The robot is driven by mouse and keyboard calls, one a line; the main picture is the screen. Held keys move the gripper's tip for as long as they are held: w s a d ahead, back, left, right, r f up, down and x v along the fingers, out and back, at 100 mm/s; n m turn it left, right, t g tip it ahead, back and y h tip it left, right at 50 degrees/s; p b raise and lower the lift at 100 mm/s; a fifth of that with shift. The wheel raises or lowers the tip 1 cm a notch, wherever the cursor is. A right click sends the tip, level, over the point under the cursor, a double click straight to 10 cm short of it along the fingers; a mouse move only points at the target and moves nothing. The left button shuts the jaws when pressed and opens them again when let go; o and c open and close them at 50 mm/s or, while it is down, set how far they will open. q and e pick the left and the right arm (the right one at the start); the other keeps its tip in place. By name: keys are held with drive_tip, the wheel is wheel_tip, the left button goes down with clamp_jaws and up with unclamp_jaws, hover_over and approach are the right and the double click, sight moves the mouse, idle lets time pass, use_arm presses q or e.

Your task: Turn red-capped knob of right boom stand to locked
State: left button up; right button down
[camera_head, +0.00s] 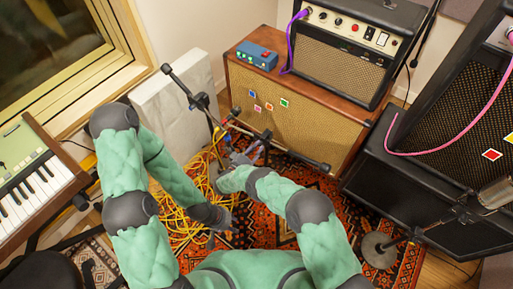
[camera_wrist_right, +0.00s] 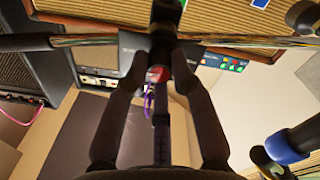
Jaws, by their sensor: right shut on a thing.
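The right boom stand shows in the head view as a dark boom (camera_head: 297,157) slanting down to the right in front of the brown cabinet. In the right wrist view its red-capped knob (camera_wrist_right: 156,74) sits between my fingertips, below the dark clutch and the crosswise boom (camera_wrist_right: 60,41). My right gripper (camera_wrist_right: 155,66) is shut on this knob, with one finger on each side. In the head view the right gripper (camera_head: 246,154) is just below the boom; the knob cannot be made out there. My left gripper (camera_head: 225,220) is low over the cables; its fingers are too unclear to judge.
Another boom stand (camera_head: 199,101) stands close at the left. A blue-capped part (camera_wrist_right: 290,145) shows in the right wrist view. Yellow cables (camera_head: 178,213) lie tangled on the rug. The cabinet (camera_head: 300,120) is behind; a microphone stand (camera_head: 380,249) is at the right.

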drive_tip(key=shift+a+r+m, duration=0.1)
drive_tip(key=shift+a+m, duration=0.1)
drive_tip(key=shift+m, duration=0.4)
drive_tip(key=shift+w+r+m, duration=0.1)
drive_tip(key=shift+m, duration=0.2)
drive_tip(key=c, duration=1.1)
unclamp_jaws()
drive_tip(key=shift+o, duration=0.2)
wheel_tip(320, 180, up, 10)
